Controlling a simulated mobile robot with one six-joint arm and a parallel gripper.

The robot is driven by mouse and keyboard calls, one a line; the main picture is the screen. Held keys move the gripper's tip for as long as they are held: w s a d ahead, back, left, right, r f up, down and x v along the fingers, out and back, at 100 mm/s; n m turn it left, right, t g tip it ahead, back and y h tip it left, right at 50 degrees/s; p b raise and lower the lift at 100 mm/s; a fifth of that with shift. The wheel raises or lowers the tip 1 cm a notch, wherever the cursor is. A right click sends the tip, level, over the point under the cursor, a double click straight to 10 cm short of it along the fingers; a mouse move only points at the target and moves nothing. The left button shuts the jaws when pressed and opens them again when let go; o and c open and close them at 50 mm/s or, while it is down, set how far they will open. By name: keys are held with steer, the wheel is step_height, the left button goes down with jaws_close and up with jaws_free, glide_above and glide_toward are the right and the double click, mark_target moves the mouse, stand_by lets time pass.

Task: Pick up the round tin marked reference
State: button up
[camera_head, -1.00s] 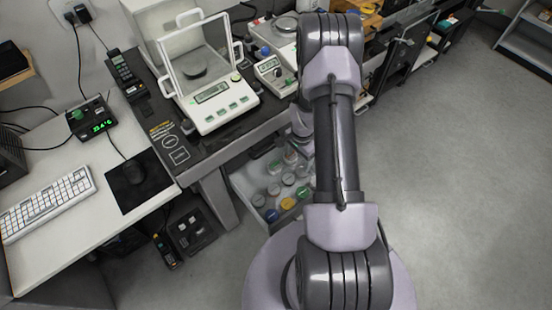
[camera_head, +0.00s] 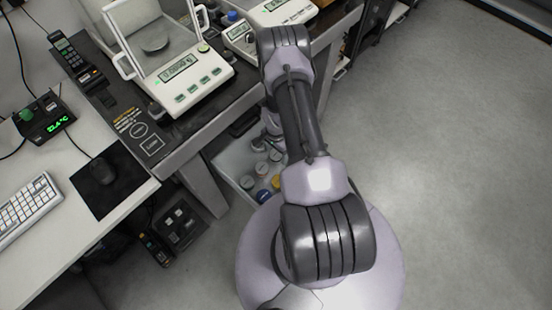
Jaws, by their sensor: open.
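Several small round tins stand in an open drawer (camera_head: 236,163) under the weighing table. A pale-lidded tin (camera_head: 260,169), a yellow one (camera_head: 276,182) and a blue one (camera_head: 264,196) show there. The lid markings are too small to read, so I cannot tell which tin is marked reference. My arm covers the right part of the drawer. My wrist shows only in part, over the back of the drawer. My gripper's fingers are hidden behind my arm, and I cannot see what is between them.
The dark weighing table (camera_head: 184,140) carries a balance (camera_head: 190,82) with a glass shield, and a second balance (camera_head: 276,12). A desk at left holds a keyboard (camera_head: 28,205) and a mouse (camera_head: 103,171). Grey floor (camera_head: 450,180) at right is clear.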

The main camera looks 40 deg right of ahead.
steer(key=shift+f, duration=0.95)
steer(key=shift+r, duration=0.2)
steer(key=shift+d, duration=0.1)
steer(key=c, duration=1.5)
